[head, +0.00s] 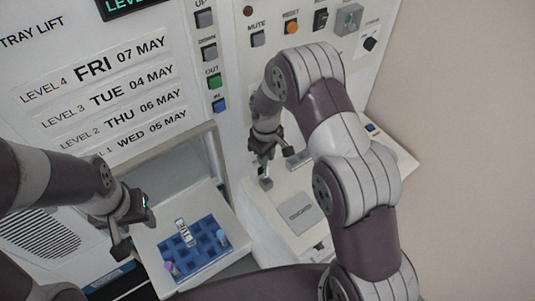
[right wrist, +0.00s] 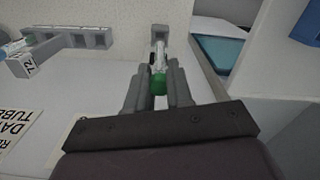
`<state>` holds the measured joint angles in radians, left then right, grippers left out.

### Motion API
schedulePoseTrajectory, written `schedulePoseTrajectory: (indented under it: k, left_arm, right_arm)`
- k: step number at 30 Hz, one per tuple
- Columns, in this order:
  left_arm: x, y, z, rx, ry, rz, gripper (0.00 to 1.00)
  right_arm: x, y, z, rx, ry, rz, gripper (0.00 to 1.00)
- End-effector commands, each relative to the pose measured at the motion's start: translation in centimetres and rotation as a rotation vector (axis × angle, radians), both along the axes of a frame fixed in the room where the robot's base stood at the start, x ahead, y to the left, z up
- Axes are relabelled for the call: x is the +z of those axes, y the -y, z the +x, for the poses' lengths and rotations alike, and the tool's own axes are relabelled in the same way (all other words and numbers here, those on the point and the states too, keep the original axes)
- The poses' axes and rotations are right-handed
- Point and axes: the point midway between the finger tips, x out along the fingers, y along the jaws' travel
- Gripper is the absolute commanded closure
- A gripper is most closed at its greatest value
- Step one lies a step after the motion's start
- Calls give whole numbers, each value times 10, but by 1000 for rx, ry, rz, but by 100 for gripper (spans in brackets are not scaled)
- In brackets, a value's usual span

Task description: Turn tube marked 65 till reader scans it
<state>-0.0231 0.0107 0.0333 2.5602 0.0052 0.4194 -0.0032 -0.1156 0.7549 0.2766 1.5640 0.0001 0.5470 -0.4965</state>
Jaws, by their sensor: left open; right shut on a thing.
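My right gripper (head: 266,180) is over the light worktop on the right side of the machine. In the right wrist view its fingers (right wrist: 158,92) are shut on a tube with a green cap (right wrist: 159,82); the tube points away from me, toward a small grey block (right wrist: 160,33). I cannot read a number on it, and cannot tell whether it touches the block. My left gripper (head: 134,222) is open and empty, left of a blue rack (head: 207,256). The rack holds a white-labelled tube (head: 185,232) and several capped tubes.
A grey square plate (head: 300,213) lies on the worktop. The machine panel has a green OUT button (head: 214,81) and a blue IN button (head: 219,105).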

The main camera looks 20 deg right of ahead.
Motion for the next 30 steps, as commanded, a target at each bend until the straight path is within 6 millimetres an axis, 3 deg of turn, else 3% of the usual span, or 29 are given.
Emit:
schedulePoseTrajectory:
  k: [1,6,30]
  left_arm:
    - [-9,0,0,0,0,0,50]
    - [-16,0,0,0,0,0,50]
    - [-18,0,0,0,0,0,50]
  right_arm:
    - [-10,0,0,0,0,0,100]
    - [-21,0,0,-1,2,0,100]
    - [-24,0,0,-1,2,0,100]
